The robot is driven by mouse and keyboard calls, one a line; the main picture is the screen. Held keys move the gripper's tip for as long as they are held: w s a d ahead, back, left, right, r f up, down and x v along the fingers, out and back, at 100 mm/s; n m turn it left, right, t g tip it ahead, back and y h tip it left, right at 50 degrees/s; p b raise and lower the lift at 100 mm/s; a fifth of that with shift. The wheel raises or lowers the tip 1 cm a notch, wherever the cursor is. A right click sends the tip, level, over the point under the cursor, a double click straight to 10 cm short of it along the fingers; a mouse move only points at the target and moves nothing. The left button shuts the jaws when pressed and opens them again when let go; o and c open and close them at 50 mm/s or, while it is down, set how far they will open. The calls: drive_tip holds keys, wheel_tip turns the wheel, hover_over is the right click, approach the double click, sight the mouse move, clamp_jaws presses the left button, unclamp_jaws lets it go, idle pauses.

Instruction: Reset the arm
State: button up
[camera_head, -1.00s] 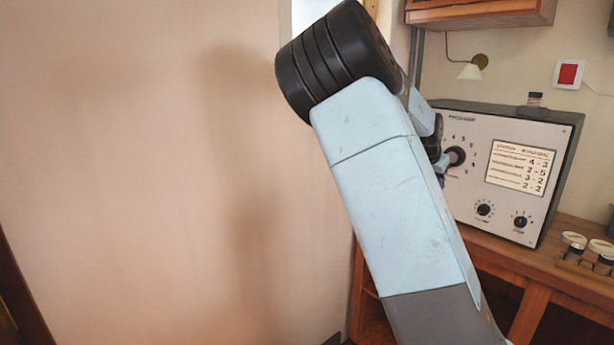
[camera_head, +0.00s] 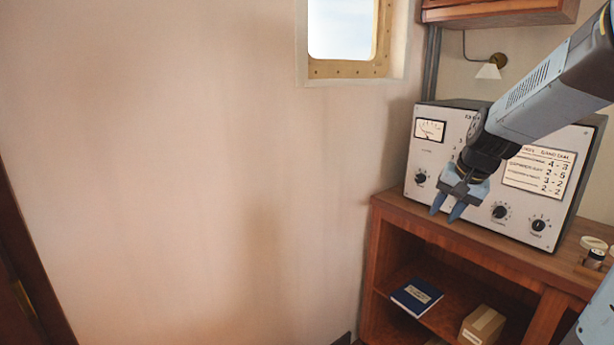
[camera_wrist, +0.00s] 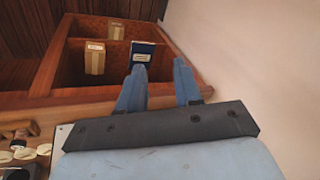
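My gripper (camera_head: 447,211) is in front of the grey instrument box (camera_head: 426,158) in the head view, its two blue fingers pointing down and to the left. In the wrist view my gripper (camera_wrist: 159,64) shows its fingers apart with nothing between them, so it is open and empty. My arm reaches in from the right edge of the head view and covers part of the box's panel, including the dial in its middle.
The box stands on a wooden cabinet (camera_head: 465,248). A blue book (camera_head: 416,297) and a cardboard box (camera_head: 482,326) are on its shelf. Small jars (camera_head: 595,257) stand at the right. The wall at left is bare.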

drive_tip(key=s+a+r+n, duration=0.2)
drive_tip(key=s, duration=0.4)
drive_tip(key=s+a+r+n+t+h, duration=0.1)
drive_tip(key=s+a, duration=0.2)
drive_tip(key=s, duration=0.4)
drive_tip(key=s+a+r+n+h, duration=0.1)
drive_tip(key=s+a+r+n, duration=0.1)
drive_tip(key=s, duration=0.5)
drive_tip(key=shift+a+r+n+t, duration=0.3)
drive_tip(key=shift+a+r, duration=0.05)
drive_tip(key=shift+a, duration=0.2)
